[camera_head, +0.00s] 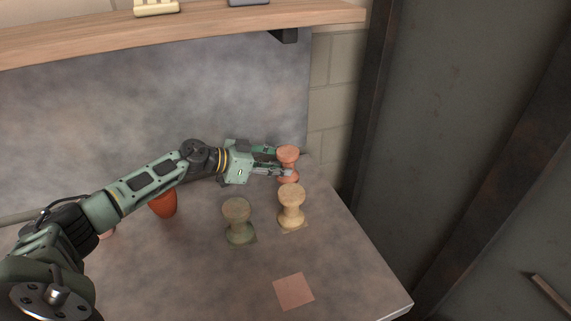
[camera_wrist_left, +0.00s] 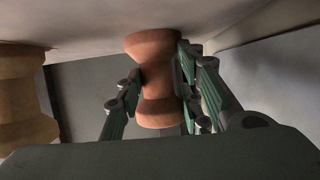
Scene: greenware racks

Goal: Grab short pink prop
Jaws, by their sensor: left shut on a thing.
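The short pink prop (camera_head: 288,154), a reddish-pink spool shape with a narrow waist, is near the far right corner of the worktop. My left gripper (camera_head: 281,163) reaches it from the left and is shut on it, one finger on each side. In the left wrist view the pink prop (camera_wrist_left: 155,78) is between the green fingers (camera_wrist_left: 157,95). I cannot tell whether its base touches the worktop. My right gripper is not in view.
A tan prop (camera_head: 291,207) stands just in front of the pink one, and a grey-green prop (camera_head: 238,221) left of it. A pink square (camera_head: 293,291) lies on the worktop (camera_head: 190,270). A terracotta pot (camera_head: 163,204) is partly behind my arm. A wooden shelf (camera_head: 200,28) hangs above.

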